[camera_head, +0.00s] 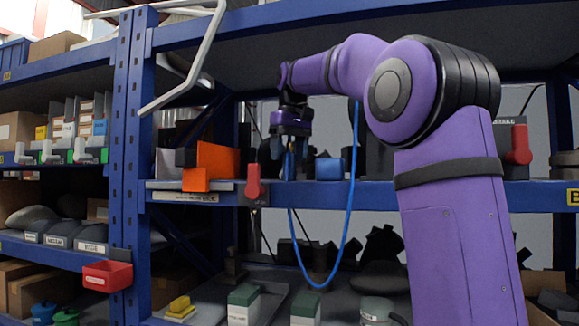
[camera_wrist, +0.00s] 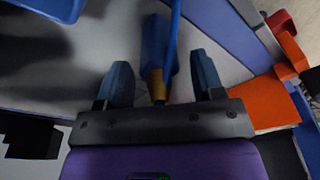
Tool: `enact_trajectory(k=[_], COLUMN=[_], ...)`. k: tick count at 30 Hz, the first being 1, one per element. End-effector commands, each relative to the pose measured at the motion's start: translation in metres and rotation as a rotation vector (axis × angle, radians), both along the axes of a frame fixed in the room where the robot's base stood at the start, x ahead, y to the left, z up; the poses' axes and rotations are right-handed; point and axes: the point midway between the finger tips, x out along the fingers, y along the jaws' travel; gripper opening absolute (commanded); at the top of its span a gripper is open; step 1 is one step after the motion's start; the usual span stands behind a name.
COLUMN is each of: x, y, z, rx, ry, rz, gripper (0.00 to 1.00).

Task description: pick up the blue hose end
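The blue hose end (camera_wrist: 155,45) shows in the wrist view, with a brass-coloured tip (camera_wrist: 157,85). It lies between the two fingers of my gripper (camera_wrist: 160,84), with a gap on each side. The gripper is open and holds nothing. In the head view my gripper (camera_head: 278,152) points down at the upper shelf, near its front edge. The blue hose (camera_head: 349,220) hangs in a long loop below the shelf edge, one side rising to the gripper and the other behind my arm. The hose end itself is hard to make out there.
Orange blocks (camera_head: 217,160) and a red clamp (camera_head: 254,183) are left of the gripper on the blue shelf (camera_head: 375,195). A blue block (camera_head: 329,168) stands just to the right. Blue uprights (camera_head: 131,130) and a pale bent bar (camera_head: 200,55) are at the left.

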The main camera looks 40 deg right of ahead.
Motion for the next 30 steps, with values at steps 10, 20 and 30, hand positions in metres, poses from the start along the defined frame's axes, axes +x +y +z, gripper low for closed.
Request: enact_trajectory(k=[10, 20, 30], x=[0.000, -0.002, -0.002], y=[0.000, 0.003, 0.003], z=[0.000, 0.011, 0.049], rx=[0.000, 0.000, -0.001], ry=[0.000, -0.003, -0.002], rz=[0.000, 0.000, -0.001], gripper=[0.20, 0.20, 0.20])
